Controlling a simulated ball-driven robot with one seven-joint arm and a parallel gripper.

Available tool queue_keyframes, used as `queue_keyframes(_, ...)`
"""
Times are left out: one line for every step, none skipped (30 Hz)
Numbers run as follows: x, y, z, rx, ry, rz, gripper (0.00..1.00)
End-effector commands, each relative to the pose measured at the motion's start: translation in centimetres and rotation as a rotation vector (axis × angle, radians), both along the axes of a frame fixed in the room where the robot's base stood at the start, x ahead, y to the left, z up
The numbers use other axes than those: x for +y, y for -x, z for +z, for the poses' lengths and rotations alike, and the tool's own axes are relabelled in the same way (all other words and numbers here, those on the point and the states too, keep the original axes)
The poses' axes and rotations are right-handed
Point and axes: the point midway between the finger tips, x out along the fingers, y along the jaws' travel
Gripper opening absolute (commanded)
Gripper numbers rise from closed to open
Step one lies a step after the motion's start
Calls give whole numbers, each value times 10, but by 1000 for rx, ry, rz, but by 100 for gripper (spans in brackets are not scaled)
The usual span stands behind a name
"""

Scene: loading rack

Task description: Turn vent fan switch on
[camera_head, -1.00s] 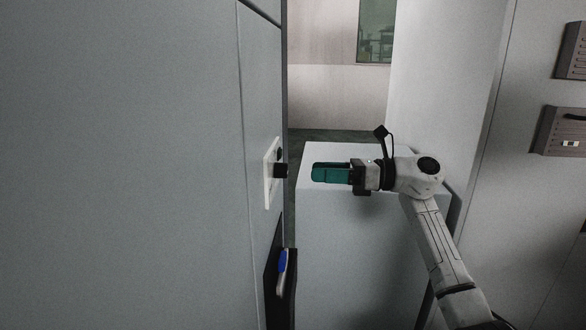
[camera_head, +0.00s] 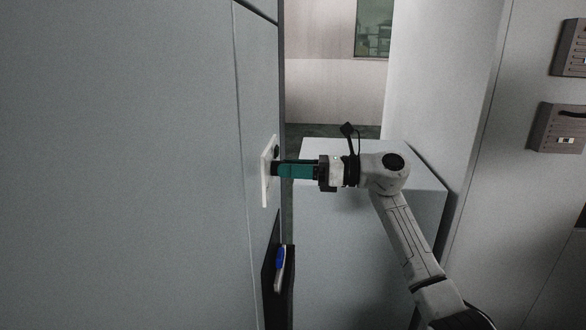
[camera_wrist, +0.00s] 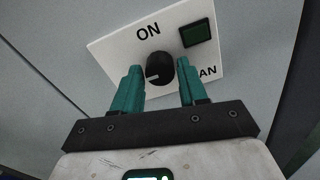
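The vent fan switch is a black round knob (camera_wrist: 159,67) on a white panel (camera_wrist: 112,46); the panel also shows edge-on on the grey wall in the head view (camera_head: 265,178). The knob's white mark points to the lower left in the wrist view. "ON" is printed above the knob, and "AN" shows at the lower right, the rest hidden by a finger. A dark green square light (camera_wrist: 198,33) sits at the upper right. My gripper (camera_head: 279,170) has its teal fingers at the panel. In the wrist view they are apart, one on each side of the knob; contact cannot be told.
A black holder (camera_head: 287,290) with a blue and white item (camera_head: 280,268) hangs on the wall below the panel. A pale box-shaped block (camera_head: 345,225) stands behind my arm. Grey slotted boxes (camera_head: 562,128) are on the right wall.

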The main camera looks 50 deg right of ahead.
Motion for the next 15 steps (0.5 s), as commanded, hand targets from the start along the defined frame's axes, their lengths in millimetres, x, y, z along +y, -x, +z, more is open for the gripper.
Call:
queue_keyframes(0, 0, 0, 0, 0, 0, 37)
queue_keyframes(0, 0, 0, 0, 0, 0, 34)
queue_keyframes(0, 0, 0, 0, 0, 0, 30)
queue_keyframes(0, 0, 0, 0, 0, 0, 28)
queue_keyframes(0, 0, 0, 0, 0, 0, 25)
queue_keyframes(0, 0, 0, 0, 0, 0, 21)
queue_keyframes(0, 0, 0, 0, 0, 0, 18)
queue_keyframes(0, 0, 0, 0, 0, 0, 15)
queue_keyframes(0, 0, 0, 0, 0, 0, 11)
queue_keyframes(0, 0, 0, 0, 0, 0, 8)
queue_keyframes(0, 0, 0, -1, 0, -1, 6)
queue_keyframes(0, 0, 0, -1, 0, -1, 5)
queue_keyframes(0, 0, 0, 0, -1, -1, 5)
queue_keyframes(0, 0, 0, 1, -2, -1, 5)
queue_keyframes(0, 0, 0, 2, -4, -1, 5)
